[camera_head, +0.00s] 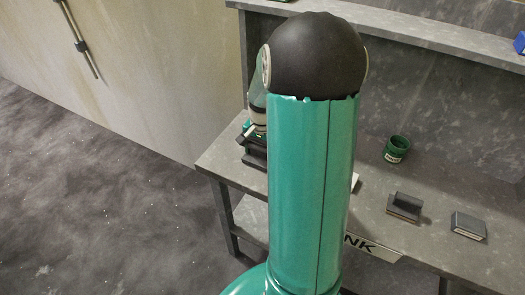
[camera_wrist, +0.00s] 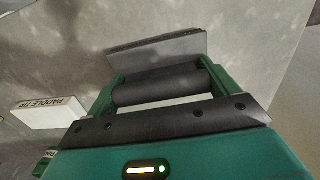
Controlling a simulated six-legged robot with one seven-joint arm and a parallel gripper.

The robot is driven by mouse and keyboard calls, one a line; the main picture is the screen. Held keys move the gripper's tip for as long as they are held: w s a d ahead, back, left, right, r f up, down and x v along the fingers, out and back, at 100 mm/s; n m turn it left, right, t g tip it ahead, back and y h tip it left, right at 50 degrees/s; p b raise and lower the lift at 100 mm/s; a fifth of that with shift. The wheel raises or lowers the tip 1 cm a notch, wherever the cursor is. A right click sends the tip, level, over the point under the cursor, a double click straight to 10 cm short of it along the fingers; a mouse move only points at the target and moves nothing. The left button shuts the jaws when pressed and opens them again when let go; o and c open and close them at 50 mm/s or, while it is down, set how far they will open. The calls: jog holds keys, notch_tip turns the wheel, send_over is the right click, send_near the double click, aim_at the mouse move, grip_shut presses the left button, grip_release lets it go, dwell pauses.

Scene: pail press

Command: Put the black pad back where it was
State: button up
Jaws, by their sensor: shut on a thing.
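In the wrist view my gripper (camera_wrist: 160,88) is shut on the dark round handle of the black pad (camera_wrist: 160,48). The pad's flat plate shows dark grey beyond the handle, slightly tilted in the picture. Its underside is hidden, so I cannot tell whether it touches the surface below. In the head view my gripper (camera_head: 250,132) is partly hidden behind my arm, at the left end of the grey bench (camera_head: 370,225). A dark piece (camera_head: 254,159) shows just below it.
On the bench stand a green cup (camera_head: 396,148), a dark block with a raised handle (camera_head: 404,207) and a dark grey block with a pale side (camera_head: 468,225). A white block lettered "PADDLE TIP" (camera_wrist: 48,112) lies left of my gripper. A shelf (camera_head: 400,28) runs above.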

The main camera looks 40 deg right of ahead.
aim_at(262, 148)
jog(key=o, duration=0.8)
jog(key=shift+f, duration=0.1)
jog(key=shift+o, duration=0.2)
notch_tip(262, 148, up, 12)
jog(key=shift+r, duration=0.1)
jog(key=s+a+r+n+t, duration=0.1)
jog(key=a+r+n, duration=0.2)
jog(key=a, duration=0.4)
jog(key=s+a+r+n+t, duration=0.1)
jog(key=a+r+n, duration=0.25)
jog(key=a, duration=0.35)
jog(key=s+a+r+n+t, duration=0.1)
jog(key=s+a+n, duration=0.2)
jog(key=a, duration=0.3)
jog(key=s+a+r+n+t, duration=0.1)
jog(key=s+a+n+t, duration=0.1)
jog(key=s+a+n, duration=0.2)
jog(key=s+a, duration=0.1)
jog(key=a, duration=0.1)
jog(key=shift+s+a+t, duration=0.3)
jog(key=shift+a, duration=0.1)
